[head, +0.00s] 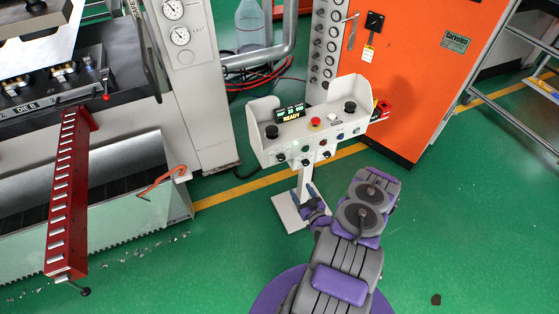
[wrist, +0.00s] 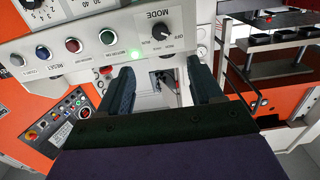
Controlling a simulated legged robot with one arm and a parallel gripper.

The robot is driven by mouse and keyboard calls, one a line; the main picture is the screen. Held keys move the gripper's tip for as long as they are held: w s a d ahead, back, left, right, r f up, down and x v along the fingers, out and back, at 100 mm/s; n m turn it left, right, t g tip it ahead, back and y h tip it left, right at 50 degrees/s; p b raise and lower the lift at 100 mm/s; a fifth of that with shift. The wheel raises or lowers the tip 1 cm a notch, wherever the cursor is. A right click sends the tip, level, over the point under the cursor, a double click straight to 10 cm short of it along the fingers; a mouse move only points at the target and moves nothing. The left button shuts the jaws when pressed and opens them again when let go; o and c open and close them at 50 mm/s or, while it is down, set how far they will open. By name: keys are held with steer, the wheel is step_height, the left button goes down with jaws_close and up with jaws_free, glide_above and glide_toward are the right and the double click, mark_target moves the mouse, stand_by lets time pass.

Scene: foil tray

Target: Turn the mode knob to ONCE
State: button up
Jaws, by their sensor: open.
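The mode knob (wrist: 160,32) is a small black rotary knob on the white control box's front face, under a printed MODE label that appears upside down in the wrist view. Small position words surround it; OFF is partly readable, and its exact setting is too small to tell. In the head view the control box (head: 290,133) stands on a pedestal, and the knob is probably the leftmost one (head: 280,157) on its front face. My gripper (wrist: 162,88) is open and empty, its two dark blue fingers apart from the knob. It also shows below the box in the head view (head: 316,207).
A red mushroom button (head: 315,122) and two black buttons are on the box top. An orange cabinet (head: 405,90) stands behind; a red rail (head: 67,200) juts out left. Green floor at right is mostly clear.

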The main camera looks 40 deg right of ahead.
mark_target(282, 160)
steer(key=b+x, duration=0.3)
steer(key=x, duration=1.4)
steer(key=shift+w+r, duration=0.1)
steer(key=shift+c, duration=0.5)
steer(key=c, duration=1)
